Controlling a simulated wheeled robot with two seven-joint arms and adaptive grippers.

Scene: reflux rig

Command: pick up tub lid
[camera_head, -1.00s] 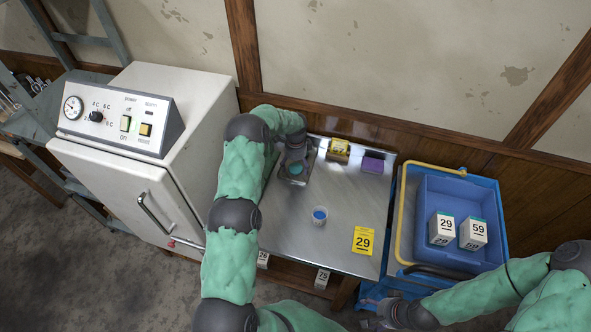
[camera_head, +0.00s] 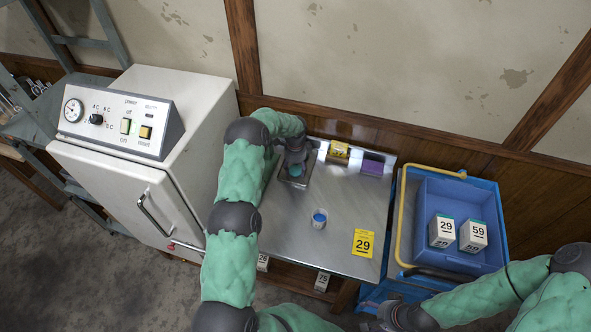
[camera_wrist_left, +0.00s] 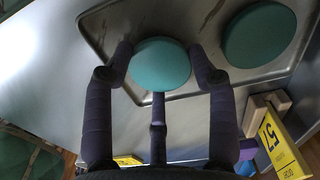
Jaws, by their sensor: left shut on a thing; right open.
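My left gripper (camera_head: 293,160) is over a small metal tray at the back left of the steel table. In the left wrist view, its fingers (camera_wrist_left: 162,75) are shut around a round teal lid (camera_wrist_left: 160,64). I cannot tell whether this lid still touches the tray. A second teal lid (camera_wrist_left: 260,35) lies on the tray (camera_wrist_left: 205,22), to the right in that view. A small white tub (camera_head: 319,222) with a blue top stands mid-table. My right gripper (camera_head: 378,322) is open at the bottom edge of the head view, away from the table, and partly cut off.
A yellow-labelled block (camera_head: 338,152) and a purple block (camera_head: 372,166) stand at the table's back edge. A yellow 29 card (camera_head: 363,243) lies at front right. A blue bin (camera_head: 455,190) with two white boxes is right. A white cabinet (camera_head: 150,150) is left.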

